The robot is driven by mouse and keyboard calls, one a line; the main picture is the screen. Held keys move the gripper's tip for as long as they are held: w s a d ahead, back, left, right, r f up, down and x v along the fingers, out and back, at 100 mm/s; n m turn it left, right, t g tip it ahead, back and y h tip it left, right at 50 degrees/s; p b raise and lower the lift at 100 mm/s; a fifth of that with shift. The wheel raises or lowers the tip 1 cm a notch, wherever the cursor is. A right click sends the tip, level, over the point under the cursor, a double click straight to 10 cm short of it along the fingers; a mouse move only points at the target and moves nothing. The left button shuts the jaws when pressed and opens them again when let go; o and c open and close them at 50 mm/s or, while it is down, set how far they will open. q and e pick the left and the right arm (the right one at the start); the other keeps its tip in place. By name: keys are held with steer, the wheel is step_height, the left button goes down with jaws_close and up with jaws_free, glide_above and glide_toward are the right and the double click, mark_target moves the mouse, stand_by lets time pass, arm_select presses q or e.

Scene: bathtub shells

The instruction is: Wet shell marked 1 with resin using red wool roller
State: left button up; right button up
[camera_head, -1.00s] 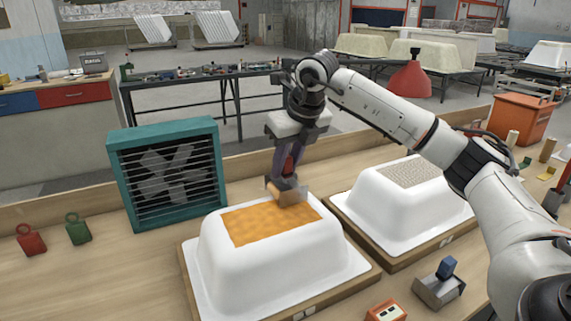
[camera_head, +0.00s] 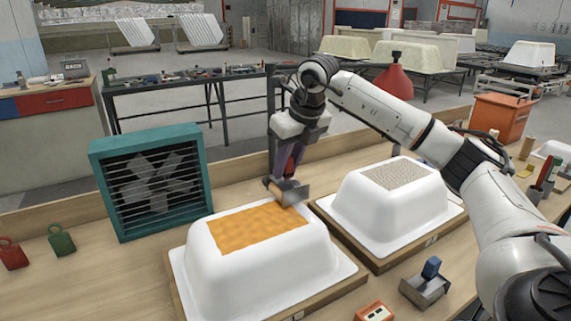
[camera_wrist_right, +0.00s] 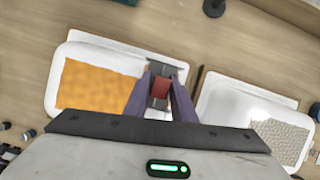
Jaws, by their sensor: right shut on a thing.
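My right gripper (camera_head: 288,168) is shut on the red handle of the roller (camera_head: 290,191), pointing down at the right end of the left shell. The roller's head is at the back right edge of the orange patch (camera_head: 258,227); I cannot tell whether it touches the shell. The left white shell (camera_head: 262,265) lies upturned on a wooden board, with the orange patch on its top. The right white shell (camera_head: 385,208) has a grey speckled patch (camera_head: 395,174). Number marks are not legible. The wrist view shows the roller's red handle (camera_wrist_right: 160,90) between purple fingers. My left gripper is not in view.
A teal fan (camera_head: 150,185) stands left of the left shell. A green weight-like item (camera_head: 61,241) and a red one (camera_head: 12,253) are at far left. A grey metal holder with a blue part (camera_head: 427,285) and an orange box (camera_head: 374,312) are in front.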

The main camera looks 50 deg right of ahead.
step_height(320, 180, up, 6)
steer(key=p, duration=0.4)
steer(key=shift+f+p, duration=0.1)
steer(key=shift+p, duration=0.3)
steer(key=shift+w+f, duration=0.1)
stand_by(0.3)
